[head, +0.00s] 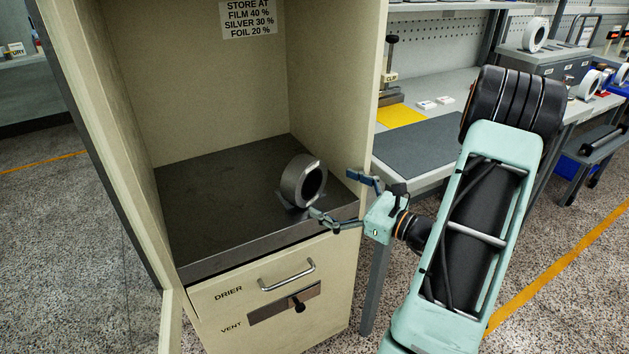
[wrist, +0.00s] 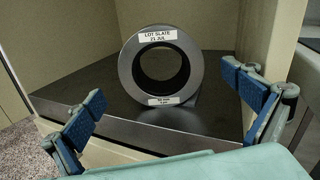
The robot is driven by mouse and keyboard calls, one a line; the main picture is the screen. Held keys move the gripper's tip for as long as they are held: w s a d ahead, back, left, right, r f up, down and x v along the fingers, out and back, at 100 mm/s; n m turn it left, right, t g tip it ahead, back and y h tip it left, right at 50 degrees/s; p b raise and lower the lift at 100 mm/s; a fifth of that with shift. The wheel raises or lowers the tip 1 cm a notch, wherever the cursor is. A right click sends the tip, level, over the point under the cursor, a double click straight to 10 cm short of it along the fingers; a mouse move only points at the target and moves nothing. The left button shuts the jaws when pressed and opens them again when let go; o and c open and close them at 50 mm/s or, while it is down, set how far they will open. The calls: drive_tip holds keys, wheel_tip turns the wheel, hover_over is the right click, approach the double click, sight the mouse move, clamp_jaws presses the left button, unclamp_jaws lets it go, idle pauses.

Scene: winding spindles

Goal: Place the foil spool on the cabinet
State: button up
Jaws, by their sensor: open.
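A dark grey spool (head: 290,180) stands on edge on the dark shelf (head: 205,225) of the open cream cabinet (head: 340,75), near the shelf's front right. In the wrist view the spool (wrist: 128,72) faces me, with a label reading "LOT SLATE 21 JUL"; its lower label is too small to read. The frames do not show whether it is the foil spool. A small support seems to show at its base. My gripper (head: 343,199) is open in front of the spool, its fingers apart and empty. In the wrist view the fingers lie left and right of the spool, nearer the camera.
The cabinet's sign (head: 248,17) reads film 40 %, silver 30 %, foil 20 %. A drawer handle (head: 288,275) and vent knob (head: 299,306) project below the shelf. A bench (head: 430,150) stands right of the cabinet. Other spools (head: 535,34) show farther right. The shelf's left side is clear.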

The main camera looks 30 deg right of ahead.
drive_tip(key=shift+v, duration=1.75)
